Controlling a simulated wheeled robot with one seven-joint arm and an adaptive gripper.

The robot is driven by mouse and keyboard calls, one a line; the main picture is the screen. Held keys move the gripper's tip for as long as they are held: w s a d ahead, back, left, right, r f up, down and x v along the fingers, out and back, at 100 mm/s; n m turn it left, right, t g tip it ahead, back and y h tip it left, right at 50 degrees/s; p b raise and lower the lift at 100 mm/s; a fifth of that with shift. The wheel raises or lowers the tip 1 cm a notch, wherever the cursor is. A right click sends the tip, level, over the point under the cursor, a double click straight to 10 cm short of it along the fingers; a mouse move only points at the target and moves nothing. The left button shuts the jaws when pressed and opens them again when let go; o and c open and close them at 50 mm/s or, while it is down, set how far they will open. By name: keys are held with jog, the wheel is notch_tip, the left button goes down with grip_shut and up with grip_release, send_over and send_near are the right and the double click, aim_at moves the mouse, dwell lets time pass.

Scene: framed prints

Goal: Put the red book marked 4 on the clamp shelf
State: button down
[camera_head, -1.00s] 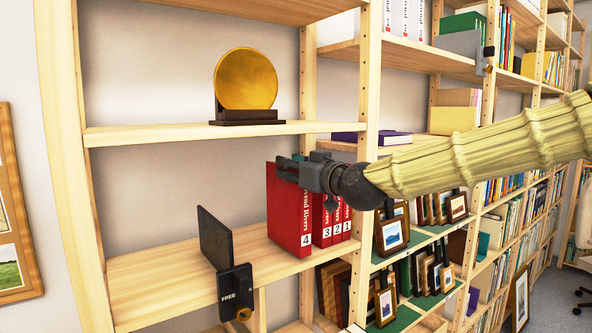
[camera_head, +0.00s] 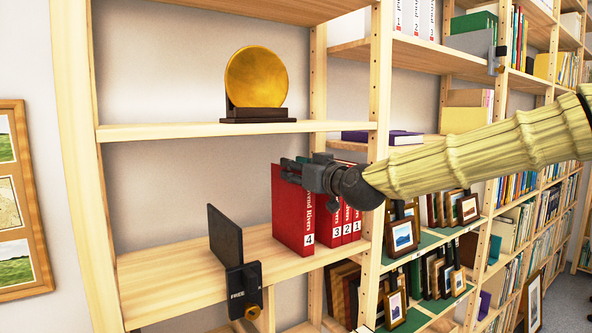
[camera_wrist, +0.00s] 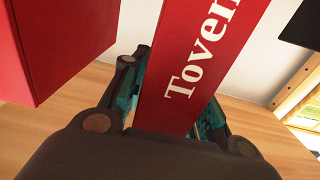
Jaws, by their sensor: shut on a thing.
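The red book marked 4 (camera_head: 293,212) stands upright, its spine facing out, on the middle-height wooden shelf (camera_head: 180,275). My gripper (camera_head: 295,170) is shut on its upper part, and the wrist view shows its spine (camera_wrist: 200,65) between the fingers. I cannot tell whether its bottom touches the board. A black clamp with an upright plate (camera_head: 225,236) and a label reading FREE (camera_head: 237,290) grips the front edge of this shelf, left of the book.
Red books marked 3 (camera_head: 335,225), 2 and 1 stand to the right of book 4. Bare board lies between the clamp plate and book 4. A gold disc (camera_head: 256,78) stands on the shelf above. Framed prints (camera_head: 402,235) fill green-lined shelves at right.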

jog(key=shift+r, duration=0.1)
jog(key=c, duration=1)
grip_release()
jog(key=shift+s, duration=0.1)
jog(key=v, duration=1.2)
